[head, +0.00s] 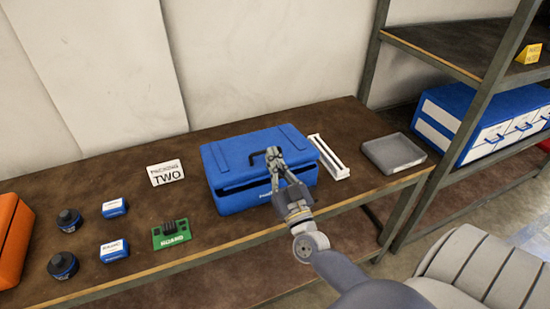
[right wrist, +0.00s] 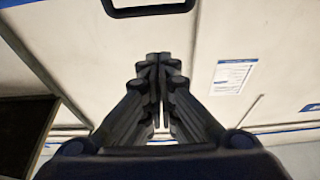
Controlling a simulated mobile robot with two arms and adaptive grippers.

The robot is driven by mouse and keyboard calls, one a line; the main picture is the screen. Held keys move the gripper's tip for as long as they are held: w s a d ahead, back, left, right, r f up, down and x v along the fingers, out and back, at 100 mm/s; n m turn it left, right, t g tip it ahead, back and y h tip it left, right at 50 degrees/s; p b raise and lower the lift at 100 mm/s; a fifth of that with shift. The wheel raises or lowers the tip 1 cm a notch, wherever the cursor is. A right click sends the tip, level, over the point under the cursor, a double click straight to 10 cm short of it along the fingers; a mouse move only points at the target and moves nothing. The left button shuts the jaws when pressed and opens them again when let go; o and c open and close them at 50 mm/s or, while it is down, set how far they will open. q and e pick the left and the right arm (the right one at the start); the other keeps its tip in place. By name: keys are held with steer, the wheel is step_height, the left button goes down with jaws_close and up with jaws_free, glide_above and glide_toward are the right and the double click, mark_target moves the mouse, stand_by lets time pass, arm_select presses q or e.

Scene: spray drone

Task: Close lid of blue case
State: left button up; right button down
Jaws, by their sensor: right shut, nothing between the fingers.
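The blue case (head: 225,185) stands on the brown workbench in the head view. Its lid (head: 232,152) is lowered most of the way, with a dark gap showing between lid and base along the front. A black handle-like bar (head: 256,154) shows at the lid, beside my right fingers. My right gripper (head: 274,156) is shut and empty, over the front part of the lid; I cannot tell whether it touches. In the right wrist view the shut fingers (right wrist: 158,60) point at a pale surface with a black bracket. My left gripper is not in view.
On the workbench (head: 215,225), a white rack (head: 329,157) and grey tray (head: 394,153) sit right of the case. Left are a "TWO" card (head: 166,173), a green board (head: 171,234), small blue-white boxes (head: 114,250) and an orange case (head: 10,240). A metal shelf (head: 455,45) stands at right.

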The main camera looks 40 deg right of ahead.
mark_target(265, 151)
steer(key=p+x, duration=0.1)
steer(key=x, duration=0.6)
steer(key=shift+w+r, duration=0.15)
steer(key=f, duration=0.2)
steer(key=shift+s+a+f, duration=0.1)
steer(key=shift+s+f, duration=0.15)
steer(key=shift+f, duration=0.05)
steer(key=shift+s+f, duration=0.35)
steer(key=shift+f, duration=0.35)
steer(key=shift+a, duration=0.1)
steer(key=f+b, duration=0.1)
steer(key=b, duration=0.2)
steer(key=s+f+t+b, duration=0.1)
steer(key=f+b, duration=0.1)
steer(key=b, duration=0.1)
steer(key=shift+s+a+f+t, duration=0.15)
steer(key=shift+f+t, duration=0.05)
steer(key=shift+t, duration=0.1)
steer(key=shift+s+f+h+b, duration=0.15)
steer(key=shift+h+b, duration=0.15)
steer(key=shift+b, duration=0.3)
